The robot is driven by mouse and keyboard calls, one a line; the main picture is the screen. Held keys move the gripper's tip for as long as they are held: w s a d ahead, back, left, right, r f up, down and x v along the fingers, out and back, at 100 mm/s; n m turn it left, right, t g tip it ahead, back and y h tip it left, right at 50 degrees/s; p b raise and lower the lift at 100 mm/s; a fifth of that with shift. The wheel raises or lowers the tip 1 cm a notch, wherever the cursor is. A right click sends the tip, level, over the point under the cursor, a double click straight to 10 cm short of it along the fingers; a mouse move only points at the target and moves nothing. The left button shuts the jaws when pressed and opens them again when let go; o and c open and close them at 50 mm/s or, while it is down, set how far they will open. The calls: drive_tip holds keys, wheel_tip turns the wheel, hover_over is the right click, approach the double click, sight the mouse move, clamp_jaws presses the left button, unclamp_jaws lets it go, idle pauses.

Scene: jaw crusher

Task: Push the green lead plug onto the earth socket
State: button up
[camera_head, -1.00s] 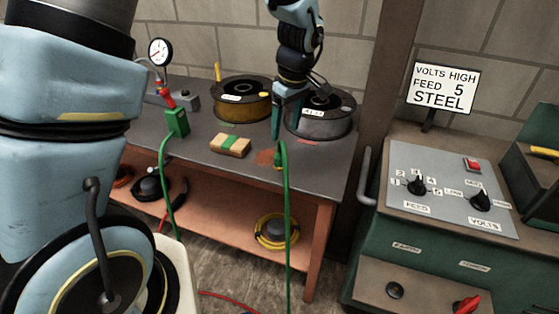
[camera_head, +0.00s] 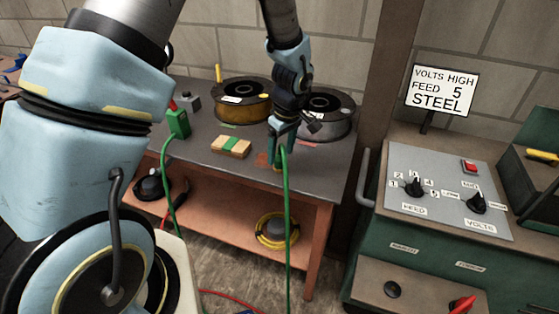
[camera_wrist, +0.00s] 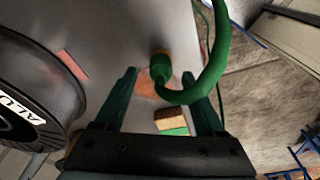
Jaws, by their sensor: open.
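The green lead plug (camera_wrist: 160,66) stands near the bench's front edge, its green cable (camera_head: 287,225) looping over and hanging to the floor. My gripper (camera_head: 280,155) is low over the bench at the plug. In the wrist view my gripper (camera_wrist: 160,80) is open, one finger each side of the plug, with gaps between; the plug is near fingertip level. In the head view the fingers and cable mostly hide the plug. A round black socket (camera_head: 392,289) is on the green machine's lower front, below the left label (camera_head: 404,248); I take it as the earth socket.
Two wire spools (camera_head: 243,100) stand behind my gripper. A wooden block with a green band (camera_head: 231,146) and a green clamp (camera_head: 177,123) lie to its left.

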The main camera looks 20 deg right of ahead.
sight(280, 155)
drive_tip(key=shift+w+a+f+p, duration=0.1)
drive_tip(key=shift+f+p, duration=0.05)
drive_tip(key=shift+f, duration=0.6)
drive_tip(key=shift+w+a+f+p, duration=0.1)
drive_tip(key=shift+f+p, duration=0.05)
drive_tip(key=shift+f, duration=0.6)
clamp_jaws()
